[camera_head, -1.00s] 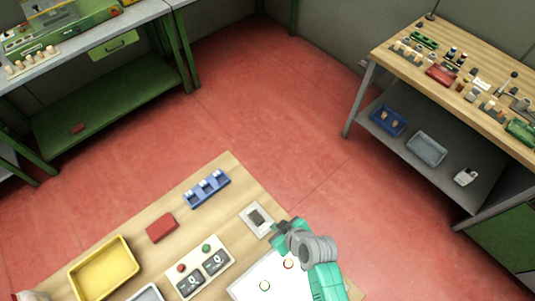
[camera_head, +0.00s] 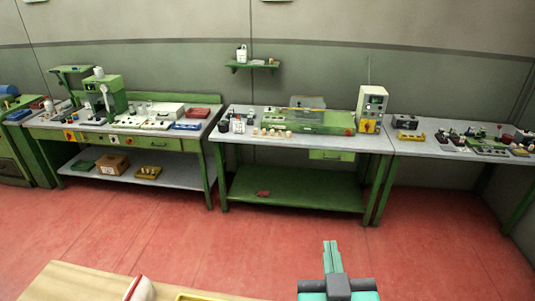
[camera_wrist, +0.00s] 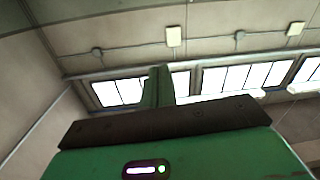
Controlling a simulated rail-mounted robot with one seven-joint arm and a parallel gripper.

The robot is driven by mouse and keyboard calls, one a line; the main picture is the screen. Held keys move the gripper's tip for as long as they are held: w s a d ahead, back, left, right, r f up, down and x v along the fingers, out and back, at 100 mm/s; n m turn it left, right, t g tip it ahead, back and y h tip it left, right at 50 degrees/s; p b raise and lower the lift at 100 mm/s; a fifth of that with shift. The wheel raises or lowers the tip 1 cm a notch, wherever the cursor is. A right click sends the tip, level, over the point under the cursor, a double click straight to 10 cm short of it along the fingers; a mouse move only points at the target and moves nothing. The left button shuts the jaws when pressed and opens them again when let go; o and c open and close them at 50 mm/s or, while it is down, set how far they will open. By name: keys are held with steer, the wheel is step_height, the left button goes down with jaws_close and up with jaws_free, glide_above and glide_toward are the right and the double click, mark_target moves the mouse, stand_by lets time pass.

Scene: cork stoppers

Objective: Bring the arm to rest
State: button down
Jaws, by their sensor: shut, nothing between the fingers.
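My gripper (camera_head: 331,250) shows at the bottom of the head view, right of centre, with its fingers pointing up in the picture. Its two fingers are together with nothing between them. It stands clear of the benches behind it. In the wrist view the green fingers (camera_wrist: 158,88) are closed and point up toward the windows (camera_wrist: 240,78) and the upper wall. No object is close to the fingertips there. Most of my arm is out of view.
A wooden table (camera_head: 75,283) shows at the bottom left, with the edge of a yellow tray (camera_head: 200,297) on it. A grey-topped green bench (camera_head: 350,143) stands at the back, others beside it. The red floor (camera_head: 250,245) between is clear.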

steer(key=s+a+r+t+y, duration=0.1)
steer(key=s+a+r+t, duration=0.1)
steer(key=r, duration=0.7)
steer(key=s+a+r+t+y+p, duration=0.1)
steer(key=s+a+r+t, duration=0.2)
steer(key=s+a+r, duration=0.2)
steer(key=s+a+r+t, duration=0.2)
steer(key=a+r, duration=0.4)
steer(key=r, duration=0.7)
steer(key=shift+s+a+r+y, duration=0.15)
steer(key=shift+s+r+y, duration=0.2)
steer(key=shift+s, duration=0.55)
steer(key=shift+f, duration=0.1)
